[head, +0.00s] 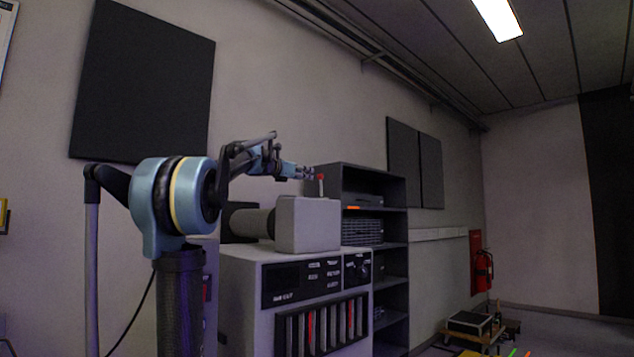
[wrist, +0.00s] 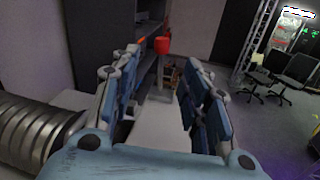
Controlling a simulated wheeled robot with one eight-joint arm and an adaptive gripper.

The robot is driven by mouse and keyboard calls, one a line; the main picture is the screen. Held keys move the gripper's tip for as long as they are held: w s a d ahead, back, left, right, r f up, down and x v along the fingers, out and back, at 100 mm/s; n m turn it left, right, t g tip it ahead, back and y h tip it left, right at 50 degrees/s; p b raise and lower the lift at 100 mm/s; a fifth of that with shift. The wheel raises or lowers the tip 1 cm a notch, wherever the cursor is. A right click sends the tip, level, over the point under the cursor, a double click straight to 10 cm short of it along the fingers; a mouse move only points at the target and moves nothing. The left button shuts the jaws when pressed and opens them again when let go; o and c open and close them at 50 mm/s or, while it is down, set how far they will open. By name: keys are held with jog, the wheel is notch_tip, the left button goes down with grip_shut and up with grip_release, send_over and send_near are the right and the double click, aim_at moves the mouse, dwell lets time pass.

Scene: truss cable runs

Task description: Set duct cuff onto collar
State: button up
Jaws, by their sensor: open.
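A ribbed metal duct (wrist: 30,130) lies at the lower left in the wrist view. In the head view a dark round duct (head: 252,223) meets the left side of a light grey box (head: 308,225). I cannot make out a separate cuff or collar. My gripper (head: 312,173) is above the box, near its right end. In the wrist view my gripper (wrist: 165,85) has its blue fingers apart with nothing held between them.
The box stands on a grey cabinet (head: 243,290) with a black control panel. A dark shelf unit (head: 393,260) is close behind it. A fire extinguisher (head: 483,270) and a low cart (head: 470,323) are farther right. Chairs (wrist: 292,76) stand on open floor in the wrist view.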

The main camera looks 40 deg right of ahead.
aim_at(320, 179)
jog(key=x, duration=1.2)
jog(key=shift+d, duration=0.3)
jog(key=shift+c, duration=0.2)
grip_shut()
